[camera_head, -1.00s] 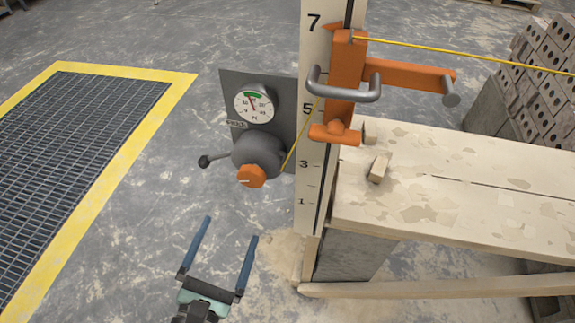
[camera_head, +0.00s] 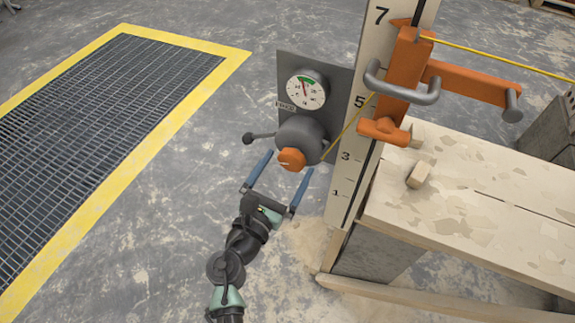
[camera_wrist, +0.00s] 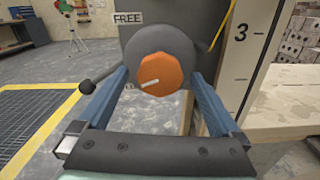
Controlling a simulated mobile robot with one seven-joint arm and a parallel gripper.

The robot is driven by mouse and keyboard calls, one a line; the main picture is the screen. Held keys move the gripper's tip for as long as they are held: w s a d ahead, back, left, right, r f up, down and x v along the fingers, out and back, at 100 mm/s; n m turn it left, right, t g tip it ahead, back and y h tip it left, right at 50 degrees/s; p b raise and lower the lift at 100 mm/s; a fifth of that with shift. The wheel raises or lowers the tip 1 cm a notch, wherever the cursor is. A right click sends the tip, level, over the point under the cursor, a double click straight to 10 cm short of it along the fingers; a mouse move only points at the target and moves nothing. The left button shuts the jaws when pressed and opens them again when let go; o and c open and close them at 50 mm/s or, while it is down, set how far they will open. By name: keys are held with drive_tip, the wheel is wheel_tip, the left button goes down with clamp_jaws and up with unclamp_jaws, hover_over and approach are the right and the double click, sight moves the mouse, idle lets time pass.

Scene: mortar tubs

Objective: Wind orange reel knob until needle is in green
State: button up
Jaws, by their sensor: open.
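The orange reel knob (camera_head: 291,159) sits on the front of a dark grey reel (camera_head: 301,133), with a white line across its face. In the wrist view the knob (camera_wrist: 159,72) is large and central, its line nearly level. My gripper (camera_head: 290,162) is open, one blue finger on each side of the knob; I cannot tell whether they touch it. The gauge (camera_head: 306,90) above has a green band at its top. Its red needle points up and slightly left, close to the band; it is too small to tell if it is inside.
A lever with a dark ball (camera_head: 248,139) juts left from the reel, near my left finger. A "FREE" label (camera_wrist: 128,19) is above the reel. A numbered post (camera_head: 352,160) stands close on the right, beside a board (camera_head: 460,190). A yellow cord (camera_head: 348,127) runs from the reel.

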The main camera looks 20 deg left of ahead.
drive_tip(key=shift+w, duration=0.4)
drive_tip(key=c, duration=1.3)
drive_tip(key=shift+f+m+b, duration=0.2)
drive_tip(key=shift+m+b, duration=0.5)
drive_tip(key=shift+m, duration=0.3)
drive_tip(key=m+b, duration=0.1)
drive_tip(key=m, duration=0.2)
drive_tip(key=shift+d+r, duration=0.1)
drive_tip(key=shift+r, duration=0.05)
drive_tip(key=o, duration=1.3)
